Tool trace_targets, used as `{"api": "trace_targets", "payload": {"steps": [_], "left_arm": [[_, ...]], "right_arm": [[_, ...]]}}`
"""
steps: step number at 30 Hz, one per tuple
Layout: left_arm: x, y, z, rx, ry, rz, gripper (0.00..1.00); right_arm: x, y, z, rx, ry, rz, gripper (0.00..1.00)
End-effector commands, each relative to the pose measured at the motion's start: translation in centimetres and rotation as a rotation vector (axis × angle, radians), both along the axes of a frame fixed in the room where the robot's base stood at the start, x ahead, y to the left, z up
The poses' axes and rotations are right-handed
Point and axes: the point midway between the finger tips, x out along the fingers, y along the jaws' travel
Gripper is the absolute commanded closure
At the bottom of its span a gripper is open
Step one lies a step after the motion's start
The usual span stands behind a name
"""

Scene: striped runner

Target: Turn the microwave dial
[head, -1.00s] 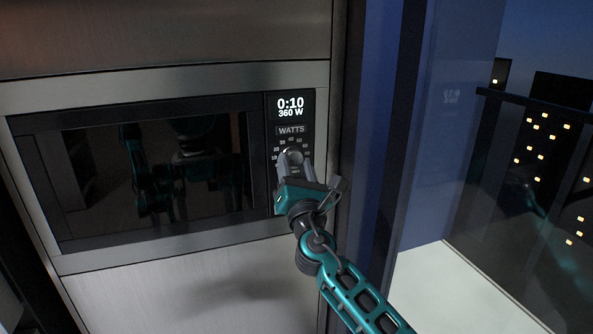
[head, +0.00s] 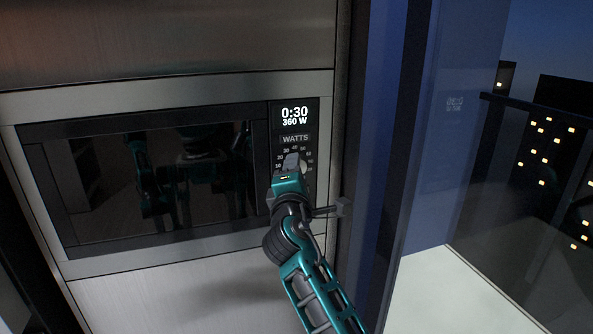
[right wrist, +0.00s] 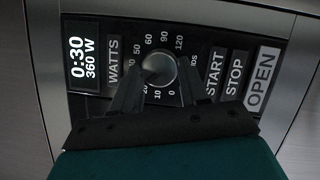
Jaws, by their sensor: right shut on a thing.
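The built-in microwave (head: 150,95) has a dark glass door on the left and a control panel on the right. Its display (head: 295,115) reads 0:30 and 360 W. In the right wrist view the round dial (right wrist: 158,69) sits in a ring of numbers, beside WATTS, START, STOP and OPEN labels. My right gripper (head: 291,160) is at the panel and shut on the dial; its fingers (right wrist: 155,85) show on both sides of the dial in the right wrist view. In the head view the gripper hides most of the dial. My left gripper is not in view, apart from dim arm reflections in the door.
A steel frame surrounds the microwave, with steel panels above and below. A blue upright edge (head: 375,130) and a glass pane (head: 450,150) stand close to the right of my right arm. A pale surface (head: 440,285) lies at the lower right.

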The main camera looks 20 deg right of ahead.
Motion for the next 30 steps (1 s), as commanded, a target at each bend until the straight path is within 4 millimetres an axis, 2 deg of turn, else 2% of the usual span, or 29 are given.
{"api": "trace_targets", "payload": {"steps": [12,29,30], "left_arm": [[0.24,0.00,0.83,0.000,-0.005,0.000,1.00],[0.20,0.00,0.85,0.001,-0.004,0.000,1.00],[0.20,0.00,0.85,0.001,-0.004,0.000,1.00]], "right_arm": [[-0.01,0.07,0.18,0.204,0.008,0.000,0.86],[0.00,0.03,0.16,0.234,0.009,0.000,0.86],[-0.01,0.04,0.16,0.234,0.009,0.000,0.55]]}}
